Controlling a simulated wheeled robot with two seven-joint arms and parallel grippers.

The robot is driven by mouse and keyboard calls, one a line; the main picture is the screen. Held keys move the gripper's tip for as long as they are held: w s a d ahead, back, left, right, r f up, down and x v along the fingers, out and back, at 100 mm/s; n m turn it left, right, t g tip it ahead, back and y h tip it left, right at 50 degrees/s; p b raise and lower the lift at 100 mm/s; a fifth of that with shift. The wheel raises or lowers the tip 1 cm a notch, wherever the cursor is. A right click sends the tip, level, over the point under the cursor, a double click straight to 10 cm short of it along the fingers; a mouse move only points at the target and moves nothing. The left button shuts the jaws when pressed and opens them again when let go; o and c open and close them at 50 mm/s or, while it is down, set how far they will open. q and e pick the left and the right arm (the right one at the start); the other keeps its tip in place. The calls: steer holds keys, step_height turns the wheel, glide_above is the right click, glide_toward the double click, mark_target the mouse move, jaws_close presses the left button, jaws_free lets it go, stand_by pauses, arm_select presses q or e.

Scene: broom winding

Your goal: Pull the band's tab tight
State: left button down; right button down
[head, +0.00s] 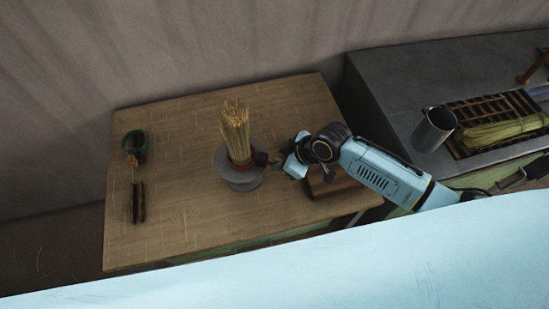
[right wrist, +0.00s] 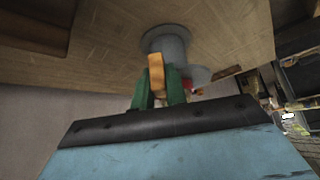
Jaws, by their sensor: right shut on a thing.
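A bundle of straw (head: 235,128) stands upright in a grey round holder (head: 241,181) on the wooden table. A red band (head: 240,162) goes around the bundle's foot. A dark reddish tab (head: 261,157) sticks out from the band to the right. My right gripper (head: 280,162) is at the tab, right of the holder. In the right wrist view its green fingers (right wrist: 159,90) are shut on the tab, which looks orange-tan (right wrist: 156,65). The grey holder (right wrist: 166,42) is just beyond them, and the band is mostly hidden there. My left gripper is not in view.
A brown wooden block (head: 330,184) lies below my right forearm. A green cup (head: 135,146) and dark sticks (head: 138,202) are at the table's left. A grey side counter (head: 390,75) holds a metal mug (head: 433,128) and a straw bundle (head: 500,131). The table's middle left is clear.

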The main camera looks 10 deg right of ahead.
steer(key=shift+s+d+p, duration=0.45)
steer(key=shift+s+d, duration=0.3)
steer(key=shift+d, duration=0.25)
steer(key=c, duration=1)
jaws_free()
steer(key=shift+w, duration=0.1)
steer(key=a+r+p+v, duration=0.1)
steer(key=p+v, duration=0.6)
steer(key=shift+w+p, duration=0.25)
steer(key=shift+p, duration=0.05)
steer(key=shift+r, duration=0.1)
